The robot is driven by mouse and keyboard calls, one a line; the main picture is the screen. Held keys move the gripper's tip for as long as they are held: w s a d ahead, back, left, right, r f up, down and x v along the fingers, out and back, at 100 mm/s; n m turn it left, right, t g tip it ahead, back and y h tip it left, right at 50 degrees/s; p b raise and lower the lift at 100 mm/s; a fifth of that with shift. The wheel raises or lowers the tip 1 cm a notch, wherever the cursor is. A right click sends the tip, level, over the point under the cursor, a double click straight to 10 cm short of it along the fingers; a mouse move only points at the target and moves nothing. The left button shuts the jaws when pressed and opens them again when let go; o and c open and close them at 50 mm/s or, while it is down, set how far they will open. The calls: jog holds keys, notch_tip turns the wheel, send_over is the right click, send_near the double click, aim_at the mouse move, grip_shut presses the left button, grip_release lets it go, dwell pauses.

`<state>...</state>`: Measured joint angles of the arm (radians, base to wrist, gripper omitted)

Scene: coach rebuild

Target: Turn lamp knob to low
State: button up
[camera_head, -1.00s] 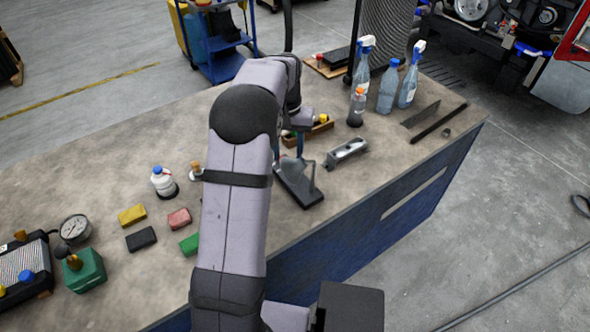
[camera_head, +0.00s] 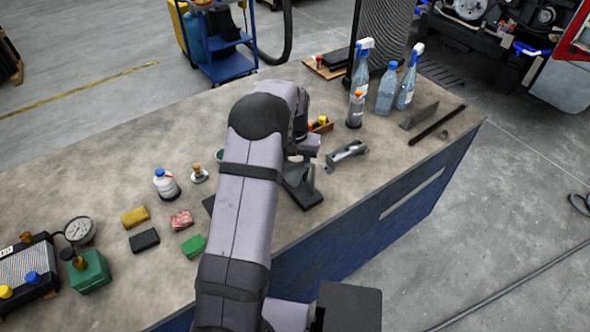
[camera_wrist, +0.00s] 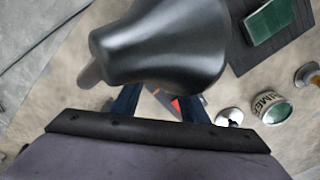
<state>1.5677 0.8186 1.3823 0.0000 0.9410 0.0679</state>
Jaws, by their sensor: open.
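The desk lamp (camera_head: 303,193) stands near the front edge of the bench in the head view, a dark base partly hidden behind my arm. In the wrist view a dark, glossy bell-shaped body, which looks like the lamp's shade (camera_wrist: 165,50), fills the top middle. My gripper (camera_wrist: 158,106) is open below it, with its two dark blue fingers apart. A small red-and-grey patch shows between the fingers; I cannot tell whether it is the knob. In the head view my arm hides the fingers, and the knob cannot be made out.
A grey metal block (camera_head: 346,153) lies right of the lamp. Spray bottles (camera_head: 405,88) stand behind. Left of my arm are a white bottle (camera_head: 166,184), coloured blocks (camera_head: 181,220) and a gauge (camera_head: 79,231). In the wrist view a labelled tin (camera_wrist: 271,106) stands at right.

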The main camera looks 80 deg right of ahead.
jog(key=shift+f, duration=0.2)
grip_shut()
jog(key=shift+n, duration=0.4)
jog(key=shift+n+b, duration=0.4)
jog(key=shift+n, duration=2.2)
grip_release()
